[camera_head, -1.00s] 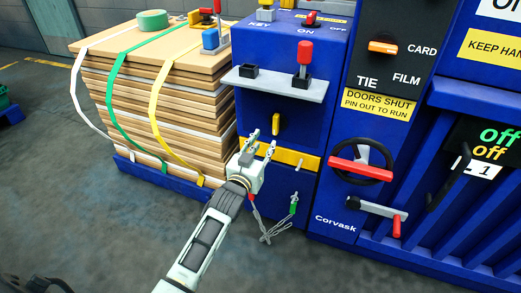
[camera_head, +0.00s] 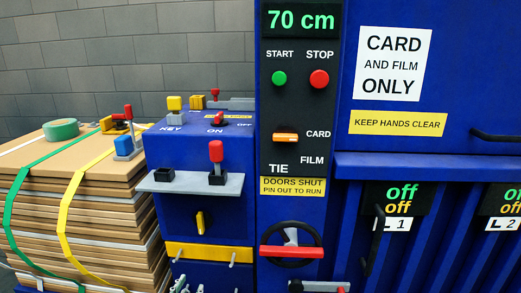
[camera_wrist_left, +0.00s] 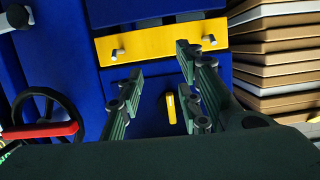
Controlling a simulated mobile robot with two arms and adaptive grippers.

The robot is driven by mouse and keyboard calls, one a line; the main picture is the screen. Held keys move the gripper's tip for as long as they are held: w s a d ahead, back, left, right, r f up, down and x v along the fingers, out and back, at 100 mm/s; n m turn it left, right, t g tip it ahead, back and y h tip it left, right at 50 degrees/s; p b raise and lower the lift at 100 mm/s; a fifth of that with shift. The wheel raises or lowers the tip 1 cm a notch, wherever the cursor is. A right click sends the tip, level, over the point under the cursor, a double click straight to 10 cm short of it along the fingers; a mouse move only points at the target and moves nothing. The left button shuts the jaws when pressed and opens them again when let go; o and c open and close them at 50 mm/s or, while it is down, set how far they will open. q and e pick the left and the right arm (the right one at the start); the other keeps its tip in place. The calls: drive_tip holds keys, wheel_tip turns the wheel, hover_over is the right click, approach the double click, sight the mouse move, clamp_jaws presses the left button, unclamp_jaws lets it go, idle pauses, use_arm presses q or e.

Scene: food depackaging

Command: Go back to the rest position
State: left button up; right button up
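My left gripper (camera_wrist_left: 160,62) is open and empty in the left wrist view, its two fingers apart in front of the blue machine's yellow bar (camera_wrist_left: 160,40) and small yellow knob (camera_wrist_left: 171,108). I cannot tell whether a finger touches the bar. In the head view only small light bits of this gripper show at the bottom edge, below the yellow bar (camera_head: 208,252); the rest is cut off. My right gripper is in neither view.
A strapped cardboard stack (camera_head: 90,215) with a green tape roll (camera_head: 61,129) stands at the left. The grey wall (camera_head: 120,45) is behind.

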use_arm(q)
drive_tip(key=s+d+f+g, duration=0.1)
drive_tip(key=s+f+g, duration=0.6)
drive_tip(key=s+f, duration=1.2)
drive_tip(key=s+d+f+m+g, duration=0.1)
drive_tip(key=s+f+g, duration=0.3)
drive_tip(key=s, duration=0.6)
drive_tip(key=s+f+g, duration=0.2)
drive_tip(key=s+f, duration=0.5)
drive_tip(key=s, duration=0.2)
drive_tip(key=s+a+r+p, duration=0.1)
drive_tip(key=s+a+p, duration=0.2)
drive_tip(key=s+p, duration=1.3)
drive_tip(key=shift+m+g+y, duration=0.3)
drive_tip(key=shift+g, duration=0.1)
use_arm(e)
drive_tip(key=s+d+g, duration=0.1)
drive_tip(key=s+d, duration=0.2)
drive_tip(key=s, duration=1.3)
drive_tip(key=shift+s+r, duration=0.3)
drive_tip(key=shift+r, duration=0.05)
